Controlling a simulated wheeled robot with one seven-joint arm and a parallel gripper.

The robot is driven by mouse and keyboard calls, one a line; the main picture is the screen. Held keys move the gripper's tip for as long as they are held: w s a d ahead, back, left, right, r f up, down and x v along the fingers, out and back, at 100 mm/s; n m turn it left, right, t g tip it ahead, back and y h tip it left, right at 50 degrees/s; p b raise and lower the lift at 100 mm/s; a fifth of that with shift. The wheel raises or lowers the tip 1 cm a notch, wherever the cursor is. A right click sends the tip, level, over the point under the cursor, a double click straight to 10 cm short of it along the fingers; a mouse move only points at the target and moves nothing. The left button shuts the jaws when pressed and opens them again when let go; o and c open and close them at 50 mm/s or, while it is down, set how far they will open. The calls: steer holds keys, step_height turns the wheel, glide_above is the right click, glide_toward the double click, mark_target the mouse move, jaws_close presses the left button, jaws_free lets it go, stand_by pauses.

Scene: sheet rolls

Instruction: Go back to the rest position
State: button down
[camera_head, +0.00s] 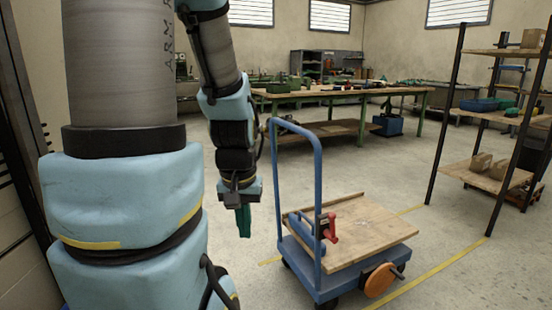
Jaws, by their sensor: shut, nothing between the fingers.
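My gripper (243,221) hangs at the end of my arm, left of the middle of the picture, with its green fingers pointing down. The fingers look shut, with nothing held between them. The gripper is over open floor, to the left of the blue trolley and apart from it in the picture. My arm bends down from the top of the picture to it.
A blue trolley (318,160) with a wooden deck (365,233) carries a blue and red device (330,228). An orange disc (380,280) is at its near side. A shelf rack (480,180) stands right; a workbench (350,91) stands behind. Floor between is clear.

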step_height(320, 180, up, 16)
steer(key=p, duration=1.4)
steer(key=shift+f, duration=0.25)
